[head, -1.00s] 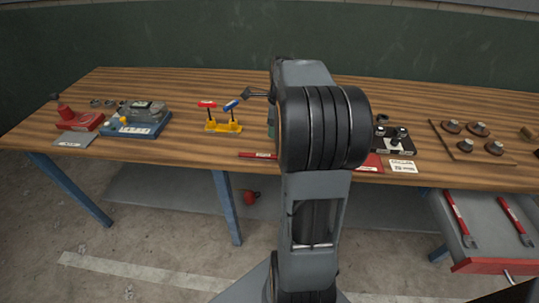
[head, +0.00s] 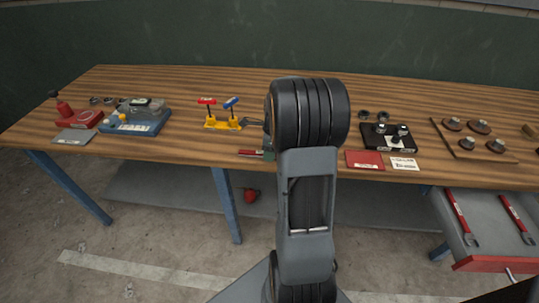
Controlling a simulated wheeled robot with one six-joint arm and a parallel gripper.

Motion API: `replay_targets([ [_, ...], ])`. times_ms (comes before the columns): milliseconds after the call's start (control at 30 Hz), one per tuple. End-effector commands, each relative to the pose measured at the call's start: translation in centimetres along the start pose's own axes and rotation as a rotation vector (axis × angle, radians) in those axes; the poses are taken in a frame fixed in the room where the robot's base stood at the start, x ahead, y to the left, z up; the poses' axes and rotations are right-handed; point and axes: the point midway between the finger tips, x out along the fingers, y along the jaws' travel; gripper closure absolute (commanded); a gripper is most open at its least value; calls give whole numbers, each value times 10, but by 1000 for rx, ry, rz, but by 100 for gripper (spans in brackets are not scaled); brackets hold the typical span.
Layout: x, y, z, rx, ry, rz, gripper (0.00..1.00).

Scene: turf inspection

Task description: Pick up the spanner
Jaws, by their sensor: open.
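A thin red handle with a pale label (head: 250,153) lies near the front edge of the bench. It looks like a spanner's handle, but its right part is hidden behind my arm. Two red-handled spanners lie in the open drawer at the right, one at its left (head: 459,217) and one at its right (head: 517,220). My gripper (head: 254,123) is mostly hidden behind my arm; only a grey part juts out on the left, above the red handle in the picture. I cannot see anything held in it.
A yellow stand (head: 222,123) with red and blue T-handles stands left of my arm. A black block with knobs (head: 389,138), a red card (head: 364,160) and a white card (head: 404,163) are to the right. The blue device (head: 136,123) is far left.

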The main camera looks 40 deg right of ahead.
Motion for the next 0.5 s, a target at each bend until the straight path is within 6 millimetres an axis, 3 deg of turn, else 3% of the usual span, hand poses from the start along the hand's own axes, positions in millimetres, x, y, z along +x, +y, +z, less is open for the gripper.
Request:
replay_targets([
  [333, 6, 0, 0, -1, 0, 0, 50],
  [500, 5, 0, 0, -1, 0, 0, 66],
])
